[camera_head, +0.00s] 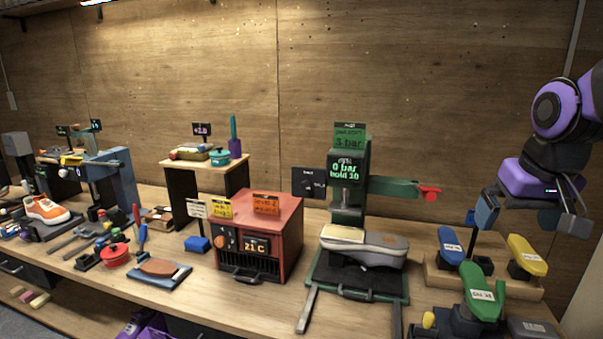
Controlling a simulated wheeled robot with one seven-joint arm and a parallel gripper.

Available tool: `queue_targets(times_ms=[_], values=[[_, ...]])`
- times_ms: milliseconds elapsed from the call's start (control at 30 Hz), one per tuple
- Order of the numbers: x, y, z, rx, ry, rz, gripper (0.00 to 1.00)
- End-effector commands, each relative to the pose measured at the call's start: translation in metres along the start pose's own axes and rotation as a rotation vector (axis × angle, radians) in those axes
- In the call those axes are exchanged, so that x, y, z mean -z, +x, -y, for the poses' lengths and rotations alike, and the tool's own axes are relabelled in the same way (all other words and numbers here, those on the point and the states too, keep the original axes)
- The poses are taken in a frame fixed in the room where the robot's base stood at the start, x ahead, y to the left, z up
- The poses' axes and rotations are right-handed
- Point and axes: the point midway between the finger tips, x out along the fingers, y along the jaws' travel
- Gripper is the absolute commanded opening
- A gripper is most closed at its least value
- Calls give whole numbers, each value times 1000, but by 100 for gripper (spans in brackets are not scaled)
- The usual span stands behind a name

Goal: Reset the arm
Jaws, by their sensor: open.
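My arm, purple and black, hangs at the right side of the head view. My gripper (574,222) is at its lower end, above the right end of the workbench. Its grey fingers are small and partly overlapped by the arm, and they are open. I see nothing held between them. The gripper is up and to the right of the yellow shoe-shaped piece (527,254) and apart from the bench top.
The wooden workbench (190,285) is crowded. A green press (348,180) with a grey shoe-like form (362,246) stands right of centre, beside a red oven (258,238). Blue (451,245) and green (482,291) pieces stand below my arm. An orange sneaker (46,210) is far left.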

Motion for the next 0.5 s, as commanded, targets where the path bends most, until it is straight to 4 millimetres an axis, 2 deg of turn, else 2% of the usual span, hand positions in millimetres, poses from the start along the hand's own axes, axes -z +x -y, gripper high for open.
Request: queue_targets(times_ms=[33,200,400,500], values=[[-10,-11,4,5,-12,-24,100],[-46,-36,12,20,-44,-84,100],[-84,-55,17,41,-78,-143,100],[-95,-59,18,48,-88,-161,100]])
